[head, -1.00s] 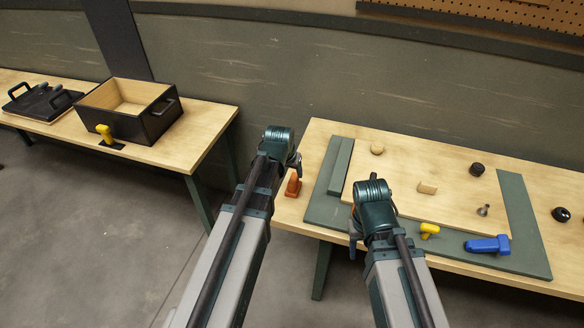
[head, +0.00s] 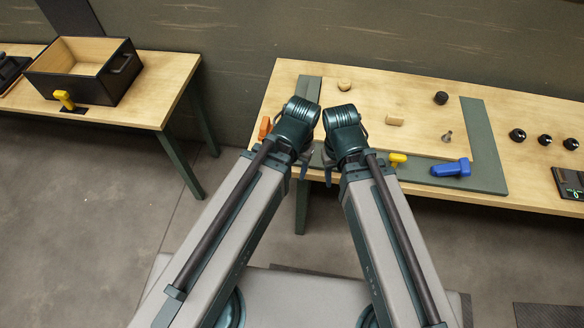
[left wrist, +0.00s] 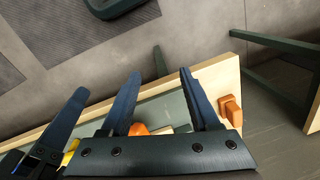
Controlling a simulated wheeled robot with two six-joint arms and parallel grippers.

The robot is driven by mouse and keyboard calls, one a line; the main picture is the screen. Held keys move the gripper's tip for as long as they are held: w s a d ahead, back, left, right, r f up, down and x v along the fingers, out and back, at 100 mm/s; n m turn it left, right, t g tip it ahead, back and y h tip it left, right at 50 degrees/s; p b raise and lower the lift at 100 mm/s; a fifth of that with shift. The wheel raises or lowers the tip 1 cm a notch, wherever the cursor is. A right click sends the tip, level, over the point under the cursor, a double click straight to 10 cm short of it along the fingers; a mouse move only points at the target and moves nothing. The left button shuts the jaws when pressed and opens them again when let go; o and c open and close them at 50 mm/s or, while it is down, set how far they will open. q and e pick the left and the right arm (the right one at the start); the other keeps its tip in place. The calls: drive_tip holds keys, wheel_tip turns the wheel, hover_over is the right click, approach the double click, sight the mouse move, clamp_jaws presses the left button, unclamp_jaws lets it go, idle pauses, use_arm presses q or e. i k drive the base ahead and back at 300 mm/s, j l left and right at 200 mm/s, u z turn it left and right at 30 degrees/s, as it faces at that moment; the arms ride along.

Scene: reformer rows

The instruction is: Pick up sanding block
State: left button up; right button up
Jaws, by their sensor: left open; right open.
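I cannot tell for sure which thing is the sanding block. A small pale wooden block (head: 395,120) lies on the right bench inside the green strips. An orange piece (head: 264,128) stands at the bench's left end; it also shows in the left wrist view (left wrist: 230,110). A second orange piece (left wrist: 138,129) shows partly behind my left gripper's base. My left gripper (head: 304,168) is open and empty near the bench's front edge; its spread fingers show in the left wrist view (left wrist: 160,76). My right gripper (head: 329,172) is open close beside it, its fingers partly hidden.
The right bench (head: 290,80) also bears a yellow piece (head: 397,159), a blue tool (head: 452,168), a small metal piece (head: 447,136), a round wooden piece (head: 344,85) and dark knobs (head: 440,98). A black box (head: 108,78) stands on the left bench. Floor separates the benches.

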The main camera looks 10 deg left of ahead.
sight(265, 127)
drive_tip(key=i+j, duration=0.1)
drive_tip(key=j, duration=0.8)
drive_tip(key=i+j, duration=0.15)
drive_tip(key=j, duration=0.3)
drive_tip(key=i+j, duration=0.1)
drive_tip(key=j, duration=0.35)
drive_tip(key=j+z, duration=0.2)
drive_tip(key=z, duration=1)
